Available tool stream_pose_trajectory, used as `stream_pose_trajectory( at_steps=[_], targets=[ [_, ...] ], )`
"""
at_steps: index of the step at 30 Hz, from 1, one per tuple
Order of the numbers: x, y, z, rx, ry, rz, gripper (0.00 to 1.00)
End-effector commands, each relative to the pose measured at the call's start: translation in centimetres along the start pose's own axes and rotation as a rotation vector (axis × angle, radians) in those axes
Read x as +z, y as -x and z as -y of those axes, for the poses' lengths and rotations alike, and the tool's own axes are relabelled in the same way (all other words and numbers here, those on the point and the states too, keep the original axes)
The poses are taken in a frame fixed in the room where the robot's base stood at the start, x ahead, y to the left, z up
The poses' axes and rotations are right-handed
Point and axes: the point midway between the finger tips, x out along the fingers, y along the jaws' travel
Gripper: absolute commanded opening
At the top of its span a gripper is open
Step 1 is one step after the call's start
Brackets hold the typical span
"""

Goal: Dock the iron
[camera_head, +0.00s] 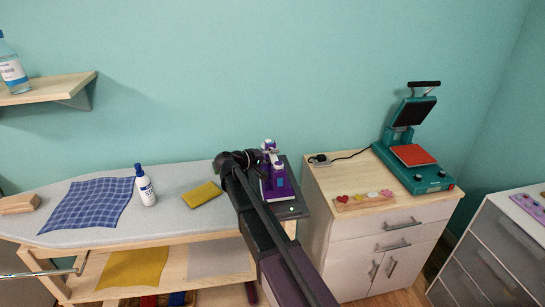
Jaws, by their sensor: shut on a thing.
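The purple and white iron (277,185) is at the right end of the ironing board (170,222), on or just above a dark rest plate (293,209). I cannot tell whether it touches the plate. My gripper (263,153) is at the iron's upper part and shut on it. The black arm comes up from the lower right and hides part of the plate and the iron's left side. The fingertips are small and partly hidden.
To the right, a cabinet (337,225) carries a teal heat press (419,172) and a small patterned strip (364,199). A wall shelf (50,88) is at upper left.

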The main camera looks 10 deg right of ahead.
Motion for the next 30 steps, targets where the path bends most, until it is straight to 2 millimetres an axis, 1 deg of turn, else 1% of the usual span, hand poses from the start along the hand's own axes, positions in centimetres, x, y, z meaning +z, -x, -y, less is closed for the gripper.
stream_pose_trajectory(
  at_steps=[5,6,9,25,30],
  targets=[
    [0.0,-0.1,0.1,0.005,0.001,0.0,0.0],
    [0.0,0.0,0.2,0.0,0.0,0.0,0.46],
    [0.0,0.0,0.2,0.0,0.0,0.0,0.71],
    [0.0,0.1,-0.1,0.0,0.0,0.0,0.71],
    [0.0,1.4,-0.1,0.0,0.0,-0.001,0.71]
  ],
)
